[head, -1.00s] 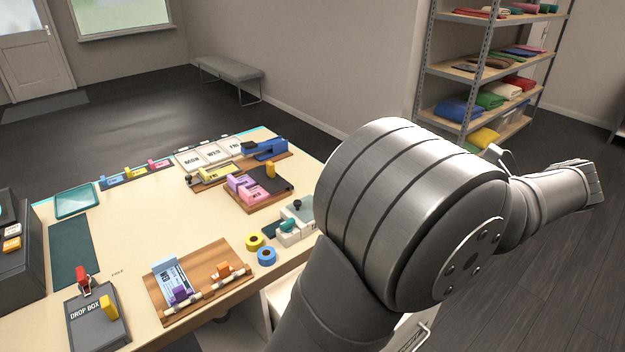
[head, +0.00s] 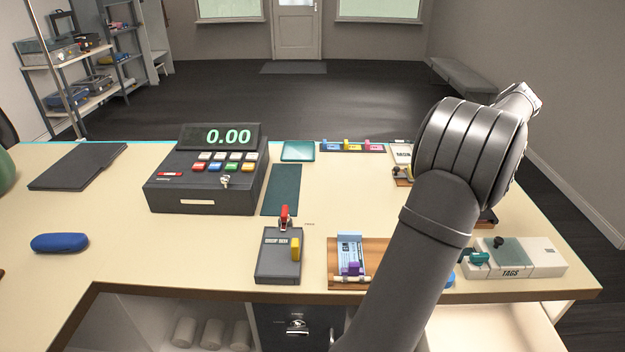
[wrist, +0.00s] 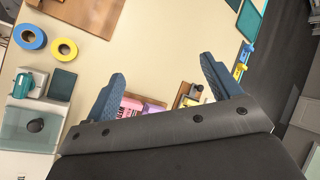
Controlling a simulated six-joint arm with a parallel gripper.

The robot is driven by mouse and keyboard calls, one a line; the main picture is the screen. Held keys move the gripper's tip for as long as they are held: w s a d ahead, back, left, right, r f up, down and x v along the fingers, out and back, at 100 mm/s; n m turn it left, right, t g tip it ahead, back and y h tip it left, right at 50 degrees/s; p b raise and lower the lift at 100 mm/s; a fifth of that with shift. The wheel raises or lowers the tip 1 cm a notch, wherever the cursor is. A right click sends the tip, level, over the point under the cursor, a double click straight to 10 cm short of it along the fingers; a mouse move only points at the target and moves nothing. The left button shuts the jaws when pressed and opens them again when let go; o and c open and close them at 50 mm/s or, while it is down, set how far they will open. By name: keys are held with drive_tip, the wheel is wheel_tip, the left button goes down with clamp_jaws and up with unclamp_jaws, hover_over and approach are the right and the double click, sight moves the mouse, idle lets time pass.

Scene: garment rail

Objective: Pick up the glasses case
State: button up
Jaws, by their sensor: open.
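A blue glasses case (head: 60,243) lies shut on the left part of the counter in the head view, with bare counter around it. It does not show in the wrist view. My gripper shows in the wrist view (wrist: 160,86) with its two blue fingers spread wide and nothing held between them. It is above the right part of the counter, over pink and purple blocks, far to the right of the case. In the head view my arm rises at the right, and the fingers cannot be made out there.
A cash register (head: 207,170) and a drop box (head: 280,255) stand between my arm and the case. A dark folder (head: 78,166) lies behind the case. A wooden board (head: 340,280) and a tags box (head: 515,258) are at the right. The counter's left front is mostly clear.

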drive_tip(key=w+a+n+g, duration=0.1)
drive_tip(key=w+a+n, duration=0.25)
drive_tip(key=a, duration=0.35)
drive_tip(key=w+a+n, duration=0.2)
drive_tip(key=w+a, duration=0.3)
drive_tip(key=a, duration=0.3)
drive_tip(key=w+a+n+g+h, duration=0.15)
drive_tip(key=a+n, duration=0.25)
drive_tip(key=a, duration=0.9)
drive_tip(key=w+a+n, duration=0.3)
drive_tip(key=a, duration=1)
drive_tip(key=n+h, duration=0.1)
drive_tip(key=n, duration=1.5)
hover_over(58, 237)
drive_tip(key=d, duration=0.3)
drive_tip(key=shift+m, duration=0.25)
drive_tip(key=f, duration=1.2)
drive_tip(key=shift+w+a+f, duration=0.1)
drive_tip(key=shift+a+f, duration=0.1)
drive_tip(key=shift+f, duration=0.15)
drive_tip(key=shift+x, duration=3.15)
drive_tip(key=shift+a+r, duration=0.1)
drive_tip(key=c, duration=1.1)
drive_tip(key=shift+r, duration=0.1)
